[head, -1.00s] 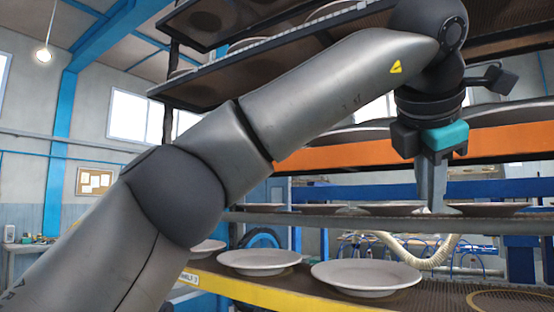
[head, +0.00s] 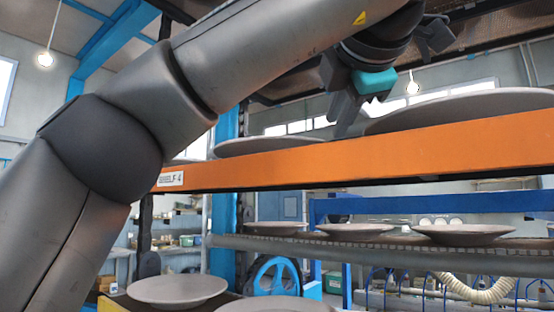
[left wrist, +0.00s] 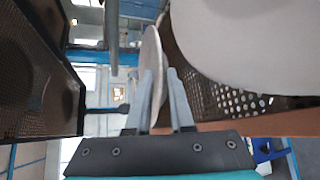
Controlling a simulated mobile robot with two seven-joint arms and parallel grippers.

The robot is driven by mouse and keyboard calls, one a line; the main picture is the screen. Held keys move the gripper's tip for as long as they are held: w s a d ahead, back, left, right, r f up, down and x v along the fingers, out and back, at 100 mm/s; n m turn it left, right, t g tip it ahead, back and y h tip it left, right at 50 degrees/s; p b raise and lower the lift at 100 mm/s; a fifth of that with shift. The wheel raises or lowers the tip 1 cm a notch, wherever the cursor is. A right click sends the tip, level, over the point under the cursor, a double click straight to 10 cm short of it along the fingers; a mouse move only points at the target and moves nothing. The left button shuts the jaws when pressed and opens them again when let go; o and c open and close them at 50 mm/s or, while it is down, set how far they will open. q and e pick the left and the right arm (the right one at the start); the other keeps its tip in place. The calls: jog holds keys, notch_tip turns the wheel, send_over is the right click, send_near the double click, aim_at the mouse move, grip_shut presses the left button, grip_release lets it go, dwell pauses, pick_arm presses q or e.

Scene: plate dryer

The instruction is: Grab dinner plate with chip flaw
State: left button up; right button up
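Pale dinner plates lie on the orange-edged shelf: one left of my gripper (head: 270,147) and a larger-looking one on the right (head: 465,110). My left gripper (head: 347,120) is above this shelf, between the two plates. In the left wrist view its two fingers (left wrist: 160,78) are apart. A plate seen nearly edge-on (left wrist: 150,52) passes close behind the left finger and into the gap; I cannot tell whether they touch. A wide pale plate (left wrist: 255,40) fills the upper right there. I cannot make out a chip on any plate. My right gripper is not in view.
The orange shelf beam (head: 360,160) crosses below the gripper. A lower rack holds several plates (head: 355,231), and a bottom shelf holds more (head: 177,289). A dark perforated shelf (left wrist: 40,85) stands at the left in the left wrist view.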

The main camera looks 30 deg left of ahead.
aim_at(329, 142)
pick_arm(q)
jog(key=x, duration=0.4)
jog(key=shift+w+a+p, duration=0.2)
jog(key=shift+w+p, duration=0.15)
jog(key=shift+p, duration=0.05)
jog(key=shift+w+a+f, duration=0.15)
jog(key=shift+w+a, duration=0.05)
jog(key=shift+w, duration=0.1)
jog(key=p+x, duration=0.1)
jog(key=x, duration=0.3)
jog(key=shift+w+a+p, duration=0.2)
jog(key=shift+w+p, duration=0.05)
jog(key=shift+p, duration=0.05)
jog(key=shift+w+f, duration=0.1)
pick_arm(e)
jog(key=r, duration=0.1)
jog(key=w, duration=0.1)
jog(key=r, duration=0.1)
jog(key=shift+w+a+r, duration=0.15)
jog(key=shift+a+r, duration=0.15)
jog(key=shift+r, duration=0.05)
pick_arm(q)
grip_shut()
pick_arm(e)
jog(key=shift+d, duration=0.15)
